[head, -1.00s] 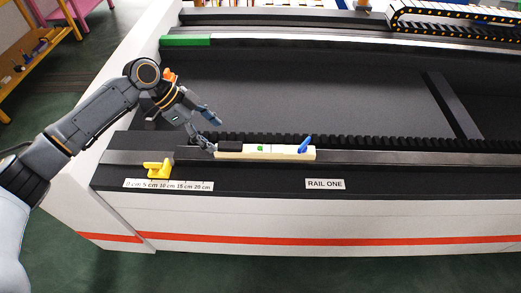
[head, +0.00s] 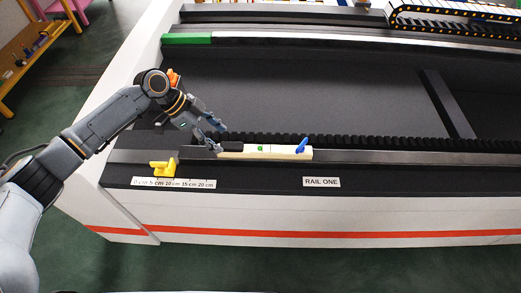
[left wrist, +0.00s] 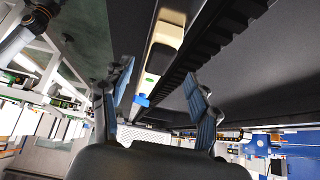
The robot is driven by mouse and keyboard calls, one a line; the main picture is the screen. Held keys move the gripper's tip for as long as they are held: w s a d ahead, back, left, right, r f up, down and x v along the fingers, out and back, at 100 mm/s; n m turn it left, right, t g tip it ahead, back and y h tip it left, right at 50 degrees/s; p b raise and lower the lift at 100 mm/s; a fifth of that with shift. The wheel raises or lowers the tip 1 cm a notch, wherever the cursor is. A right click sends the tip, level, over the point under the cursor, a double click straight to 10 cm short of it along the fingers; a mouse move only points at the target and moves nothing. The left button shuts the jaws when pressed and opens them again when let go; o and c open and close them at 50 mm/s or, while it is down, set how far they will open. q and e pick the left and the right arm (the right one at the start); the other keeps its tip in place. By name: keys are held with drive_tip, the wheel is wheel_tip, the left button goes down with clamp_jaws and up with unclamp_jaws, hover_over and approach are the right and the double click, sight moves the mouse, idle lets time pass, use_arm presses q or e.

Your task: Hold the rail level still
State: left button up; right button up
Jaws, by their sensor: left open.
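The rail level (head: 280,152) is a cream bar with a dark patch toward its left end, a green vial spot and a blue lever (head: 301,146) near its right end. It lies along the front rail (head: 360,157). My left gripper (head: 222,144) is open at the left end of the level, its fingers partly over that end; I cannot tell whether they touch it. In the left wrist view the level (left wrist: 171,22) runs between the two spread fingers of my left gripper (left wrist: 160,72), with its blue lever (left wrist: 141,100) nearer the palm. My right gripper is out of view.
A yellow stop (head: 163,168) sits on the rail left of the level, above a centimetre scale (head: 174,183). A black toothed rack (head: 400,142) runs just behind the level. The rail to the right of the level is clear. A green strip (head: 187,39) marks the far rail.

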sight(228, 145)
use_arm(q)
drive_tip(key=shift+b+x, duration=1.3)
drive_tip(key=shift+x, duration=1.3)
drive_tip(key=shift+c, duration=0.5)
clamp_jaws()
